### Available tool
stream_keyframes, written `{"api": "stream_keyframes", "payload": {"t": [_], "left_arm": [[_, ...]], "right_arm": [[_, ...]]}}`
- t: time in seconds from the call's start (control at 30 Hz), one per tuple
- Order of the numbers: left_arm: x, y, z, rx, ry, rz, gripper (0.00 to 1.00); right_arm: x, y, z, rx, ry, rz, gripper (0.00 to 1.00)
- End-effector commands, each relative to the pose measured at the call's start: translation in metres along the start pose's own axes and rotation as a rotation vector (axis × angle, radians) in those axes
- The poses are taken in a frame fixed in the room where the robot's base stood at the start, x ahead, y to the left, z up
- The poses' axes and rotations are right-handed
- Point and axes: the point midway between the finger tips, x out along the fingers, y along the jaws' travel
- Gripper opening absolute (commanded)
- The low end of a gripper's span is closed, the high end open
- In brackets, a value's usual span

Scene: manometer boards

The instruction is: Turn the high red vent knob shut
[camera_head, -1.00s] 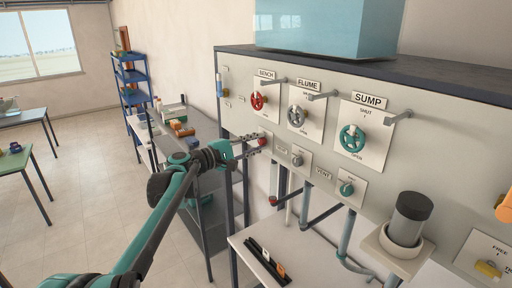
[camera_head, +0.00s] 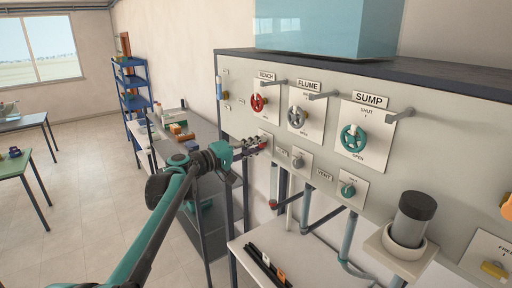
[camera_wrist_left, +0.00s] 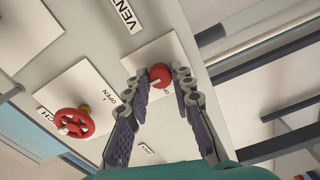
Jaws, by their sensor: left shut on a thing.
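The high red vent knob (camera_wrist_left: 161,76) is a small round red knob on a white plate, seen in the left wrist view. My left gripper (camera_wrist_left: 156,80) has one finger on each side of it and is shut on it. In the head view the left gripper (camera_head: 262,146) reaches the board below the BENCH valve, and its fingers mostly hide the knob. My right gripper is not in view.
Above are the red BENCH handwheel (camera_head: 258,103), grey FLUME handwheel (camera_head: 297,116) and teal SUMP handwheel (camera_head: 352,138). Grey (camera_head: 299,161) and teal (camera_head: 348,190) vent knobs sit to the right. A lower red knob (camera_head: 273,204) is below. A white bench (camera_head: 250,245) stands underneath.

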Motion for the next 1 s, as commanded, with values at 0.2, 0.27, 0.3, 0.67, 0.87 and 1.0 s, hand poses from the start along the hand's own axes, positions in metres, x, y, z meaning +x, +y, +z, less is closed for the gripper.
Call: {"api": "stream_keyframes", "payload": {"t": [0.2, 0.27, 0.3, 0.67, 0.87, 1.0], "left_arm": [[0.000, -0.001, 0.001, 0.007, -0.003, -0.003, 0.00], [0.000, -0.001, 0.001, 0.007, -0.003, -0.003, 0.00], [0.000, -0.001, 0.001, 0.007, -0.003, -0.003, 0.00], [0.000, -0.001, 0.001, 0.005, -0.002, -0.002, 0.44], [-0.008, 0.000, 0.000, 0.004, 0.000, -0.001, 0.44], [-0.032, -0.001, -0.001, 0.004, 0.002, -0.002, 0.44]], "right_arm": [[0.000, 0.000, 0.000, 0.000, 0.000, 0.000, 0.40], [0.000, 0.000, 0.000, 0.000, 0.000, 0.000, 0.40], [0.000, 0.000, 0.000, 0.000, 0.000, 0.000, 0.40], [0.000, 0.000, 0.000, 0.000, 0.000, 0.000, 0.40], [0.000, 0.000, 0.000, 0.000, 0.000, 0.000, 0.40], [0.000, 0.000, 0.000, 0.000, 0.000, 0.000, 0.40]]}}
